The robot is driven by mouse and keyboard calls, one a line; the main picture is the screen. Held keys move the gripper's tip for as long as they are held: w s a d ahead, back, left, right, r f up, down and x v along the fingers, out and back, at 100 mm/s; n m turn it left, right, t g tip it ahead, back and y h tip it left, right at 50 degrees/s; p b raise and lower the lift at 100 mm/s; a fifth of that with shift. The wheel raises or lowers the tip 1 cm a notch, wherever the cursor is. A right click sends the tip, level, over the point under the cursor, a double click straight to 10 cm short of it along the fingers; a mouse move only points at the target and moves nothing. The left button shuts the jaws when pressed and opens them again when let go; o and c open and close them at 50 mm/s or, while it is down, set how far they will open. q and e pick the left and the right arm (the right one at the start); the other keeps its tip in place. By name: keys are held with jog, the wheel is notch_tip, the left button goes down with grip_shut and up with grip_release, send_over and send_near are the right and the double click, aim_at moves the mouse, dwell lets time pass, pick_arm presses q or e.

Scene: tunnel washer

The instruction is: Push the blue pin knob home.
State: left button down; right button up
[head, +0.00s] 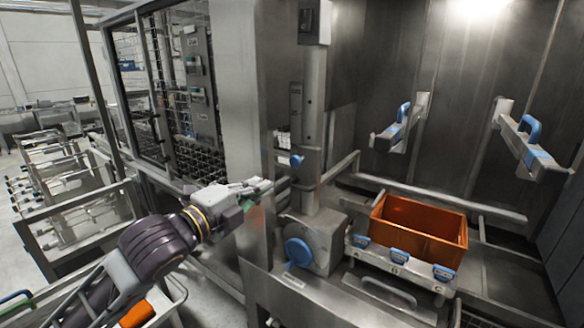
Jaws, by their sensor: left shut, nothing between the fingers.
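A small blue knob (297,160) sticks out of the side of the upright steel column (312,120); I take it for the pin knob. How deep its pin sits cannot be told. A larger round blue knob (298,252) is on the housing at the column's foot. My left gripper (264,187) comes in from the left. It is shut and empty, with its fingertips a little left of and below the small blue knob, apparently apart from it. My right gripper is not in view.
An orange crate (418,247) stands right of the column, behind a steel front with blue latches (398,257). Two brackets with blue handles (402,116) (530,130) jut from the back wall. A grey post (236,100) and a mesh cage (150,85) stand at left.

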aim_at(299, 164)
pick_arm(q)
jog(key=shift+p+x, duration=1.55)
jog(key=shift+x, duration=4.15)
jog(key=shift+w+d, duration=0.45)
jog(key=shift+w, duration=0.15)
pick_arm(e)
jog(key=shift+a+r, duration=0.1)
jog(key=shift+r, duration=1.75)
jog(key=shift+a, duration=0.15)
